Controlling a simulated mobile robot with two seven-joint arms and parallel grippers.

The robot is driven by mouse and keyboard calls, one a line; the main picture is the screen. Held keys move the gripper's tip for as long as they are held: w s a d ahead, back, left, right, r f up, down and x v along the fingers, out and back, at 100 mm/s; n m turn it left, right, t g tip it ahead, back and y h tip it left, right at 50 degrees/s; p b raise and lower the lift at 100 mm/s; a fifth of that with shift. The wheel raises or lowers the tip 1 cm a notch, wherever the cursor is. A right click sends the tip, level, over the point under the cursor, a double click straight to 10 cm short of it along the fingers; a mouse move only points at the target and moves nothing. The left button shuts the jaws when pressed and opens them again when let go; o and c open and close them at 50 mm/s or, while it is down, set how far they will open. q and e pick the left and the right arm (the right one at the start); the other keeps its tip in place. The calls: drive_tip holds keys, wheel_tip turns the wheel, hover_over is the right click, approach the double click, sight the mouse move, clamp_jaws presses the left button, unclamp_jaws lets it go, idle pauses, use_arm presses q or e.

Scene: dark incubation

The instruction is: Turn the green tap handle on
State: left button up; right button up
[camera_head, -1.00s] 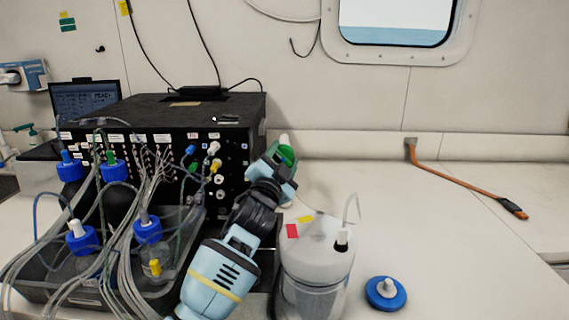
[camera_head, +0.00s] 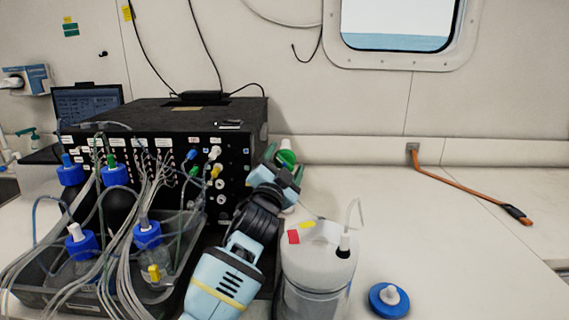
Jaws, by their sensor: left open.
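A small green tap handle (camera_head: 195,171) sits on the front panel of the black box (camera_head: 254,160), below a blue tap handle (camera_head: 190,155) and left of a yellow one (camera_head: 215,172). My left gripper (camera_head: 283,165) is open, to the right of the taps near the box's right front corner, and apart from the green handle. A green-capped object (camera_head: 286,156) stands right behind its fingers, partly hidden by them; I cannot tell whether they touch. My right gripper is not in view.
A grey tray (camera_head: 178,292) of blue-capped bottles and many loose tubes lies in front of the box. A white canister (camera_head: 318,265) stands close right of my left arm. A blue lid (camera_head: 388,300) lies farther right. The bench at right is mostly clear.

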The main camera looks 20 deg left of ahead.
use_arm(q)
drive_tip(key=v, duration=0.7)
drive_tip(key=shift+s, duration=0.4)
